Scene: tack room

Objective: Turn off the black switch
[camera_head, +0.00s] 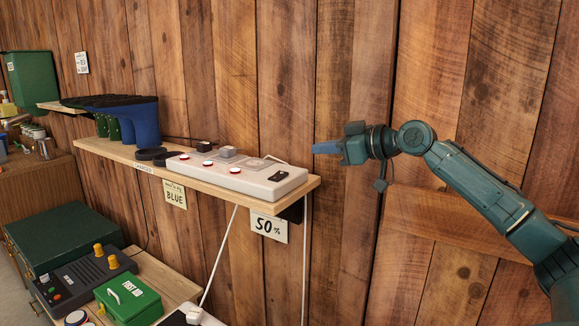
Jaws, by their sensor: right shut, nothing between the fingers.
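A black switch (278,176) sits at the right end of a long white charger box (240,180) on the wooden wall shelf (306,186). Whether it is on or off is too small to tell. My right gripper (318,148), teal with blue fingers, is shut and empty. It points left in the air, up and to the right of the switch in the picture and apart from it. My left gripper is not in view.
Red-topped buttons, a black knob (204,146) and a grey block (227,152) are at the box. Blue boots (142,122) stand farther left. A white cable (220,250) hangs below. A green first aid box (127,298) and a control box (84,278) sit lower left.

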